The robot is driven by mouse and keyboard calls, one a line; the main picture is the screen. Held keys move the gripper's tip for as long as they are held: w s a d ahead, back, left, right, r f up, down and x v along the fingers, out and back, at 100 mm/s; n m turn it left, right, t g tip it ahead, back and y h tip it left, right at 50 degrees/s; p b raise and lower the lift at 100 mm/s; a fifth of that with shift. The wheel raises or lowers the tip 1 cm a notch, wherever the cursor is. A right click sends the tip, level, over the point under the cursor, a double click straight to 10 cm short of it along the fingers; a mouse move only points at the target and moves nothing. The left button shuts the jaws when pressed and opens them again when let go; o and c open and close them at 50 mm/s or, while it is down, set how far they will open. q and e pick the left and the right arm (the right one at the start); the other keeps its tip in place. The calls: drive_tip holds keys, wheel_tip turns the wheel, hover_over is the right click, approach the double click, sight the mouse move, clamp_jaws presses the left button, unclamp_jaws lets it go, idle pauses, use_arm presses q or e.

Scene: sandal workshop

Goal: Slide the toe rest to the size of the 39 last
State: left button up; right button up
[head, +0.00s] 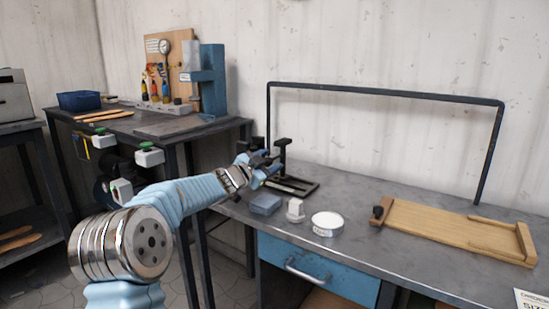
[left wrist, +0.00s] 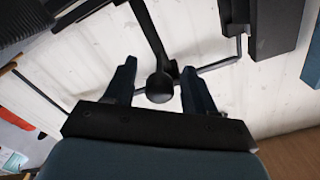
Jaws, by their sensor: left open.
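A black metal stand (head: 292,186) with a slotted base and an upright post with dark knobs sits on the grey workbench. I cannot tell for sure which of its parts is the toe rest. My left gripper (head: 264,170) is at the stand's left side, open and partly overlapping it. In the left wrist view, a round black knob on a rod (left wrist: 160,88) shows between the two spread fingers of the gripper (left wrist: 159,72). I cannot tell whether they touch it. No last marked 39 can be made out. My right gripper is not in view.
A blue box (head: 265,204), a small white block (head: 296,210) and a round white tub (head: 327,224) stand before the stand. A wooden board (head: 450,228) lies to the right, under a black bar frame (head: 385,92). A printed sheet (head: 532,299) lies at the lower right.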

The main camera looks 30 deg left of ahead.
sight(274, 159)
use_arm(q)
drive_tip(key=shift+w+d, duration=0.15)
drive_tip(key=shift+w, duration=1.35)
clamp_jaws()
